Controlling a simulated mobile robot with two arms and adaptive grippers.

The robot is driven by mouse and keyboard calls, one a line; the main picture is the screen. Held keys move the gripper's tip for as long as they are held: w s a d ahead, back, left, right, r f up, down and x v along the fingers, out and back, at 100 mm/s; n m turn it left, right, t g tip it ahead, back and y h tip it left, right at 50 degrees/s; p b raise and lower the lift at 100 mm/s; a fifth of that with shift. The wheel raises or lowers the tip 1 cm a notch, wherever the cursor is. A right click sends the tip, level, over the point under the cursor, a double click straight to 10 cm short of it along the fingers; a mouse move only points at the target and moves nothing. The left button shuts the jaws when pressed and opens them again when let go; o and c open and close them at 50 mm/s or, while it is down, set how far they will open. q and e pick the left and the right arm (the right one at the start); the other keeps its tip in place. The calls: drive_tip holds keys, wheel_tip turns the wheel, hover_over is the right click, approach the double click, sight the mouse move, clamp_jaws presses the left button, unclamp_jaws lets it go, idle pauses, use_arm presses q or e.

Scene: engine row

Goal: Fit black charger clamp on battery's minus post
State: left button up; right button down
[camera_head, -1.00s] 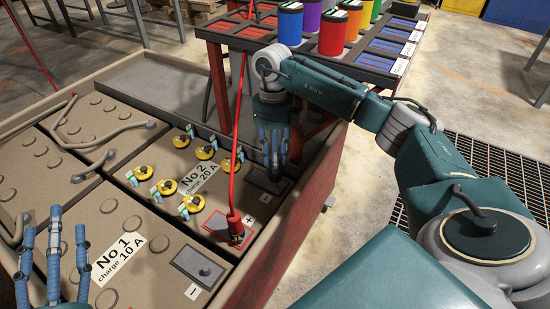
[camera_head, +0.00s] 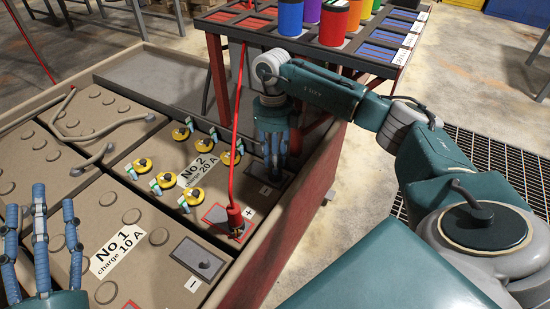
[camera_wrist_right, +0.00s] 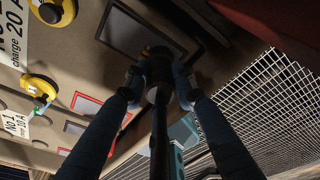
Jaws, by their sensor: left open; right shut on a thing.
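The battery marked No 2 (camera_head: 137,218) has a grey minus plate (camera_head: 290,181) at its right end, beside a small minus label (camera_head: 265,190). My right gripper (camera_head: 273,172) points down over this plate and hides its middle, with the post. In the right wrist view it is shut on the dark charger clamp (camera_wrist_right: 158,70), which looks black; the dark-framed plate (camera_wrist_right: 130,35) lies just beyond. I cannot tell whether the clamp touches the post. My left gripper (camera_head: 40,222) is open and empty, fingers up, at the lower left.
A red clamp (camera_head: 236,218) with a red cable (camera_head: 235,140) sits at the plus plate, close to my right gripper. Yellow caps (camera_head: 195,197) stand on the battery. Battery No 1's minus plate (camera_head: 199,259) is nearer. The tray's raised wall (camera_head: 318,165) runs along the right.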

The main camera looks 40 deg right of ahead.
drive_tip(key=c, duration=1.3)
unclamp_jaws()
drive_tip(key=r, duration=0.5)
drive_tip(key=w+r, duration=0.1)
drive_tip(key=r, duration=0.1)
drive_tip(key=shift+d+r, duration=0.25)
drive_tip(key=shift+s, duration=0.1)
